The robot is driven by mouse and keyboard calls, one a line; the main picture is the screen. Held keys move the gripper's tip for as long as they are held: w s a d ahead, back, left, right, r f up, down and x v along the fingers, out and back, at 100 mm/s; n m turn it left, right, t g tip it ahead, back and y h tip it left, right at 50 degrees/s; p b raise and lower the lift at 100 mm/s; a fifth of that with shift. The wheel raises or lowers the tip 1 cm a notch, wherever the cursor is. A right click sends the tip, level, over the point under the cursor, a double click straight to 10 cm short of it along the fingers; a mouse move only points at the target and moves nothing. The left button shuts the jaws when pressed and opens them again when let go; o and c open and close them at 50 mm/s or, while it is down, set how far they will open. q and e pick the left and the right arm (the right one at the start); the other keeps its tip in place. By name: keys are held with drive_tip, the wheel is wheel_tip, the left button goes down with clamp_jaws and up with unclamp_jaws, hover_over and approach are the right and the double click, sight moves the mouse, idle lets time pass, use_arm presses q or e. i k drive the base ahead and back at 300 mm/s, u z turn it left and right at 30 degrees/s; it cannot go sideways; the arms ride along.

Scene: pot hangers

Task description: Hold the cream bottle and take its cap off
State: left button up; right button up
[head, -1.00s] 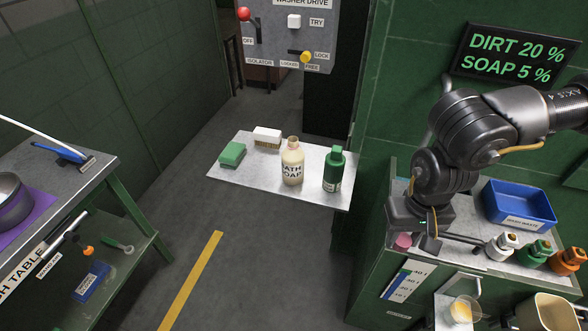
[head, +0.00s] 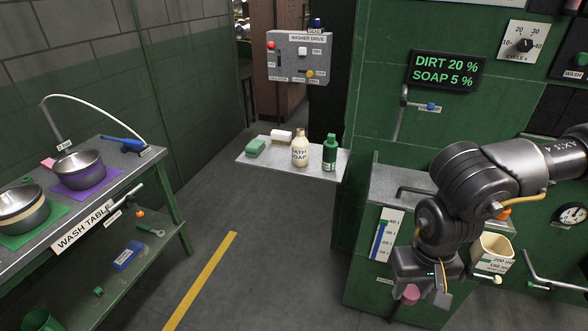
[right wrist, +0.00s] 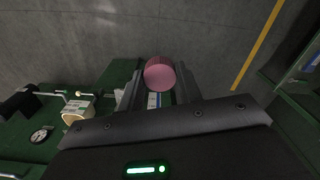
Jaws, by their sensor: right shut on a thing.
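The cream bottle (head: 300,152), lettered as bath soap, stands upright on the grey shelf (head: 262,166) in the head view. Its top shows a narrow tan neck with no wide cap visible on it. My right gripper (head: 418,293) is at the lower right, well away from the bottle and pointing down. It is shut on a round pink cap (head: 411,294). The pink cap (right wrist: 160,75) also shows between the two fingers in the right wrist view, with ridged sides. My left gripper is not in view.
A green bottle (head: 330,153) stands right of the cream one; a green block (head: 255,148) and a white block (head: 281,136) are left of it. The wash table (head: 110,175) with pots is at the left. A cream container (head: 491,255) is near my right arm.

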sight(300, 145)
drive_tip(key=u, duration=0.4)
drive_tip(key=i, duration=0.35)
drive_tip(key=u, duration=1.05)
drive_tip(key=i, duration=1.7)
drive_tip(key=z, duration=0.85)
drive_tip(key=i, duration=0.65)
drive_tip(key=z, duration=0.55)
